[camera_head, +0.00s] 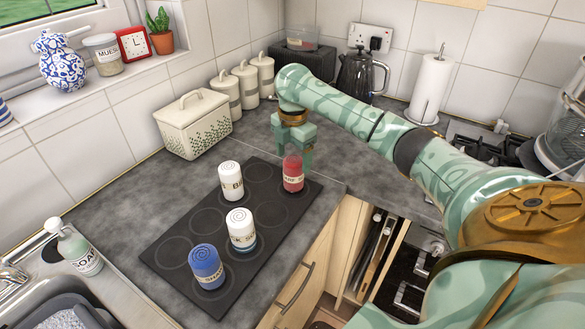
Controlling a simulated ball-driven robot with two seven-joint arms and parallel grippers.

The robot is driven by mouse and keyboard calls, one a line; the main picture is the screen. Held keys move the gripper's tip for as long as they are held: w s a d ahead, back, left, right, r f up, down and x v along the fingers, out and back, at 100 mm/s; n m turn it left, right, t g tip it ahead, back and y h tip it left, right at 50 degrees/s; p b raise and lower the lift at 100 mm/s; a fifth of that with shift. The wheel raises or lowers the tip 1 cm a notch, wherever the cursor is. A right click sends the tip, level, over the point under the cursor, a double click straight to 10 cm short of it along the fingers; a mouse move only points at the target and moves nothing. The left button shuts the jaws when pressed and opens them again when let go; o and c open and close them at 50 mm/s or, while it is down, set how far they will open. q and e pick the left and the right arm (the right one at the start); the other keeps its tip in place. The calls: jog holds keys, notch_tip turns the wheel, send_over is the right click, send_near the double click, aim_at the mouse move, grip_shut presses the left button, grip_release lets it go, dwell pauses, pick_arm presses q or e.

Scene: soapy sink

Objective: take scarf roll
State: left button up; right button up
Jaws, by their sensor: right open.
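A red roll (293,180), its white label partly readable as "RF", stands upright at the back right of a dark tray with round recesses (192,222). It is probably the scarf roll. My right gripper (294,154) points down at the top of this roll, with its fingers apart. One finger shows behind and to the right of the roll's top; whether they touch the roll I cannot tell. My left gripper is not in view.
Two white labelled rolls (230,180) (241,231) and a blue roll (206,268) stand in other recesses. A soap bottle (76,247) stands by the sink at left. A cream bread bin (193,124) and canisters (246,84) line the wall. Several recesses are empty.

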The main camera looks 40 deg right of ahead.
aim_at(294, 169)
notch_tip(294, 169, down, 5)
jog(key=b, duration=0.3)
jog(key=shift+d+f, duration=0.1)
jog(key=shift+r, duration=0.2)
jog(key=c, duration=1.2)
jog(key=shift+o, duration=0.2)
